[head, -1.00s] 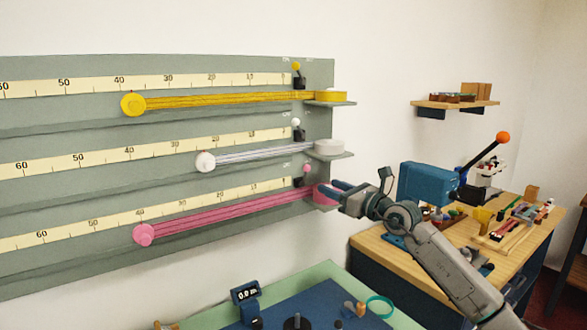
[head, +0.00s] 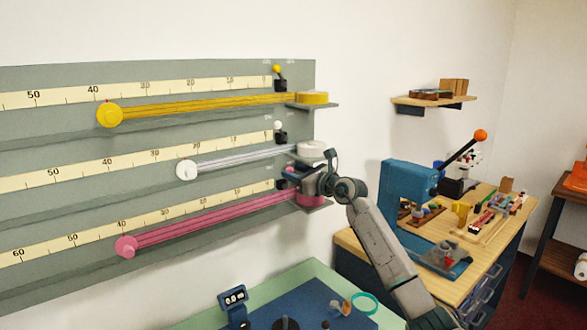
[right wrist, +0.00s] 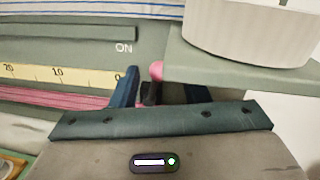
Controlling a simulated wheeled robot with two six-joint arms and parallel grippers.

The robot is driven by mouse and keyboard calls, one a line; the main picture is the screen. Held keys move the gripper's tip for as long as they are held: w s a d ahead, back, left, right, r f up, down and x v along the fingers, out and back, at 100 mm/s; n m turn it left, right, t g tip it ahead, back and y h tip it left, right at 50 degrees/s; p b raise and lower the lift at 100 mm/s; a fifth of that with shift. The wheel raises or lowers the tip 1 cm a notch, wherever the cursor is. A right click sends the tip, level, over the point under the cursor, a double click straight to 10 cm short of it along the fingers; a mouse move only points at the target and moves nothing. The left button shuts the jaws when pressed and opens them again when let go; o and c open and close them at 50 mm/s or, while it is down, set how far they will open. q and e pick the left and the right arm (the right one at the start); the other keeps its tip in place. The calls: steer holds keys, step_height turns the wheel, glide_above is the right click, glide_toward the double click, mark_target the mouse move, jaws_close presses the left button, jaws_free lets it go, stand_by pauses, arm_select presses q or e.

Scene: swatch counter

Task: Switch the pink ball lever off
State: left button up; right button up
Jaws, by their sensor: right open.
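The pink ball lever shows in the right wrist view as a small pink ball (right wrist: 156,71) with a dark base below it, just right of the "ON" label. In the head view the ball is hidden by my right gripper; its dark base (head: 281,184) shows on the panel. My right gripper (head: 288,174) is open at the right end of the pink row. In the right wrist view the gripper (right wrist: 160,85) has its blue left finger beside the lever, with the ball between the fingers; contact cannot be told. My left gripper is not in view.
The white roll (head: 311,149) sits on a ledge (right wrist: 225,68) close to my right gripper. The pink roll (head: 311,200) is just below it. Yellow and white ball levers (head: 277,69) stand above. A cluttered wooden bench (head: 350,240) is to the right.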

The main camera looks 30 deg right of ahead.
steer(key=shift+w+a, duration=0.15)
steer(key=shift+w, duration=0.4)
jaws_close()
steer(key=m, duration=0.1)
steer(key=d+m+p, duration=0.1)
steer(key=m, duration=0.1)
steer(key=shift+d+f, duration=0.15)
steer(key=shift+f, duration=0.05)
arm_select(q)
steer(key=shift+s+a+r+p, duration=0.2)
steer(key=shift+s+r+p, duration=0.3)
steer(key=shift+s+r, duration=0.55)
arm_select(e)
steer(key=shift+d+f+m+t, duration=0.25)
steer(key=shift+f+m+t, duration=0.05)
steer(key=shift+m, duration=0.5)
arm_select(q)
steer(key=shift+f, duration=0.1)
